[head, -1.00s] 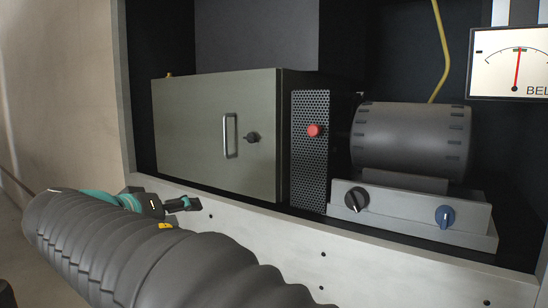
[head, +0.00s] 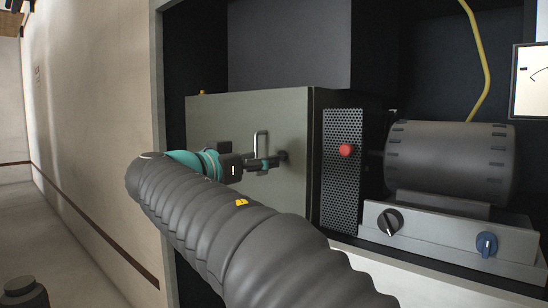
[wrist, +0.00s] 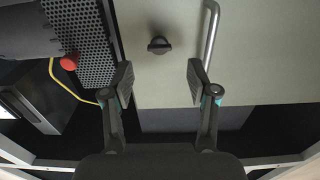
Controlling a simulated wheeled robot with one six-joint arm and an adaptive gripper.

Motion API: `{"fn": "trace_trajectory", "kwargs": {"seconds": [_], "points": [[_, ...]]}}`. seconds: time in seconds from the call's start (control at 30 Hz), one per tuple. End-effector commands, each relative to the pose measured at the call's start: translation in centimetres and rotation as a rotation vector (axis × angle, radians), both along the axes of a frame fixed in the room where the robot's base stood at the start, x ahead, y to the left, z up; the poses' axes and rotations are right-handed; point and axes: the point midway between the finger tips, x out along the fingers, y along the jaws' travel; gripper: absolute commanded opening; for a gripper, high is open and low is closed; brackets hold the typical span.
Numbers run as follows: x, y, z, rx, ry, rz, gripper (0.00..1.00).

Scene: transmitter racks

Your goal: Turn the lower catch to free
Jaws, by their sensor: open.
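A grey-green cabinet door (head: 225,110) carries a bright vertical bar handle (head: 261,140) and one small black turn catch (head: 284,155) to the handle's right. In the wrist view the catch (wrist: 159,45) is a dark round knob with a bar across it, lying roughly level in the picture. My gripper (head: 268,162) is in front of the door, and its fingers partly hide the catch and handle in the head view. In the wrist view my gripper (wrist: 160,82) is open and empty, with the catch ahead between the fingertips, apart from both. No second catch shows.
A perforated panel (head: 341,190) with a red button (head: 346,150) adjoins the door. A dark ribbed motor (head: 450,160) sits right, above a base with a black knob (head: 390,221) and blue knob (head: 487,244). A yellow cable (head: 486,70) hangs above. The handle (wrist: 211,35) stands close beside the catch.

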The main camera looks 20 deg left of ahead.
Motion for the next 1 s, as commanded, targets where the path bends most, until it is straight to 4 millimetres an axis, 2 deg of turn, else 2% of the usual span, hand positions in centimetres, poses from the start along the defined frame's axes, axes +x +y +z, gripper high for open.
{"fn": "trace_trajectory", "kwargs": {"seconds": [0.1, 0.33, 0.5, 0.77, 0.87, 1.0], "points": [[2.1, -0.9, 0.0, -0.001, 0.002, -0.003, 0.59], [4.8, -2.0, 0.0, -0.001, 0.0, 0.0, 0.59], [5.5, -2.3, 0.0, -0.001, 0.0, 0.0, 0.59], [5.6, -2.3, 0.0, -0.001, 0.0, 0.002, 0.59], [5.6, -2.3, 0.0, -0.001, 0.0, 0.002, 0.39], [5.6, -2.2, 0.0, -0.001, 0.0, 0.002, 0.04]]}}
